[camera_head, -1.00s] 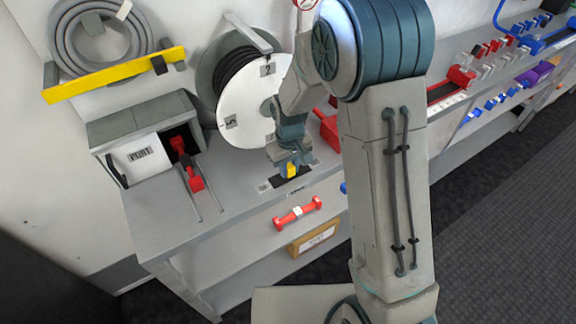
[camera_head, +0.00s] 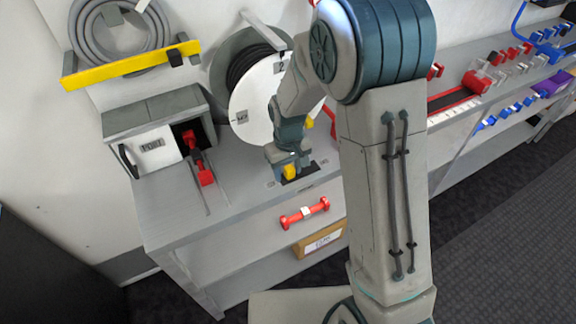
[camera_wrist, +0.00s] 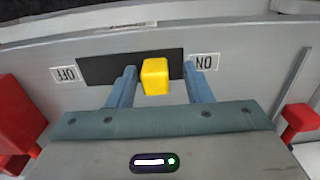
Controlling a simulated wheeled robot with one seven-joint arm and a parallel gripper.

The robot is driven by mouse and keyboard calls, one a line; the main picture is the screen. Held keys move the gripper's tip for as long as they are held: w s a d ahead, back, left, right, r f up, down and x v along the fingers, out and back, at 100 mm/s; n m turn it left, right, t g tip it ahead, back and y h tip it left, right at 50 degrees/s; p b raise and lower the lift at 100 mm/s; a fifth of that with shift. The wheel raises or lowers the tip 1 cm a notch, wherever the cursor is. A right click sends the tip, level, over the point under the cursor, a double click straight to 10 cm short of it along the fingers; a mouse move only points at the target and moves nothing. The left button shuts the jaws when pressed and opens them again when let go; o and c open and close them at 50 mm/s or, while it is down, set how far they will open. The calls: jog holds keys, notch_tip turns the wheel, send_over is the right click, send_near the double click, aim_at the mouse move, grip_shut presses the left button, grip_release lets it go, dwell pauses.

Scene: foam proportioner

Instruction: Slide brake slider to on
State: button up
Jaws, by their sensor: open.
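The brake slider is a yellow block (camera_wrist: 155,77) standing in a black slot (camera_wrist: 100,68) on the grey bench. In the wrist view the upside-down OFF label (camera_wrist: 65,74) is left of the slot and the ON label (camera_wrist: 206,62) is right. The block is right of the slot's middle, short of its ON end. My gripper (camera_wrist: 159,70) is open, one blue finger on each side of the block. A narrow gap shows on each side. In the head view, my gripper (camera_head: 285,160) is over the slot and partly hides the yellow block (camera_head: 289,172).
A red lever (camera_head: 204,174) and grey box (camera_head: 155,118) are left of the slot. A hose reel (camera_head: 253,110) stands behind my gripper. A red-handled drawer front (camera_head: 304,213) is below. A red part (camera_wrist: 15,115) is left in the wrist view.

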aim_at(288, 168)
notch_tip(288, 168, up, 14)
jog(key=shift+b, duration=0.45)
jog(key=shift+f, duration=0.1)
jog(key=s+d+r+m+t, duration=0.1)
jog(key=s+d+r+m, duration=0.1)
jog(key=s+d, duration=0.4)
jog(key=s+d+r+m+t, duration=0.1)
jog(key=s+d, duration=0.5)
jog(key=s, duration=0.6)
jog(key=shift+s+r+m+t, duration=0.2)
jog(key=shift+r+m+t, duration=0.25)
jog(key=shift+m, duration=0.55)
jog(key=shift+f, duration=0.1)
dwell(0.5)
